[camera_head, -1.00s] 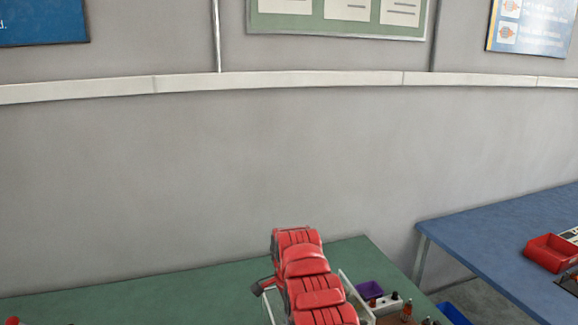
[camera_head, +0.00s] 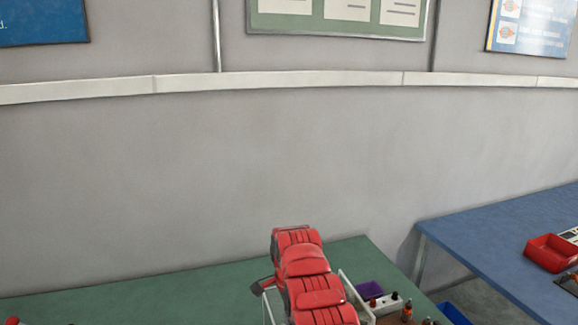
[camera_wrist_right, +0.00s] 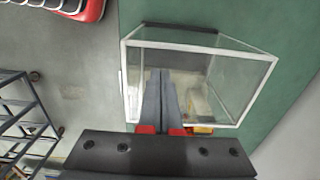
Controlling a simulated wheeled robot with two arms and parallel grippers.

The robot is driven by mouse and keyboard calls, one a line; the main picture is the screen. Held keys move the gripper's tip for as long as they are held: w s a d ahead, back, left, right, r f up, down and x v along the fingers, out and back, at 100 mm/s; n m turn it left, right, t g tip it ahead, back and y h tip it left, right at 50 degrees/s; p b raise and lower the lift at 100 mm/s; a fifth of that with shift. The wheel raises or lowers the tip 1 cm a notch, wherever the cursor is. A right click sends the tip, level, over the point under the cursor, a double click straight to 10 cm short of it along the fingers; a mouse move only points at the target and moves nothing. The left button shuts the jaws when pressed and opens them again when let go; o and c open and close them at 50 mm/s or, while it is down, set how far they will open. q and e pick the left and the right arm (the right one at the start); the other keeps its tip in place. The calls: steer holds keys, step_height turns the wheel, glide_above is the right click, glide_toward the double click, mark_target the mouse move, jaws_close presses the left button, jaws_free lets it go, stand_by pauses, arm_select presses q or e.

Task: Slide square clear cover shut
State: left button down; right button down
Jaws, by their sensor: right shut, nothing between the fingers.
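The square clear cover (camera_wrist_right: 240,88) shows in the right wrist view as a see-through box with white-edged sides and a dark bar along its far edge. My right gripper (camera_wrist_right: 160,72) is shut and empty, its two grey fingers side by side over the cover's near left part. I cannot tell whether the fingertips touch it. In the head view, my red arm hides most of the cover; pale edges (camera_head: 356,293) show beside the arm. The right fingers are not clear there. My left gripper is not in view.
The green table (camera_head: 150,288) has bare room left of the arm. A blue table (camera_head: 490,245) with a red tray (camera_head: 550,252) is farther right. A dark rack (camera_wrist_right: 25,120) shows in the wrist view.

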steer(key=shift+s+a+r, duration=0.1)
steer(key=shift+a+r, duration=0.1)
steer(key=shift+r, duration=1.6)
steer(key=r, duration=0.2)
steer(key=a+r, duration=0.1)
steer(key=r, duration=0.1)
steer(key=shift+s+a+p, duration=0.1)
steer(key=shift+s+p, duration=0.05)
steer(key=shift+p, duration=0.25)
steer(key=shift+f, duration=0.1)
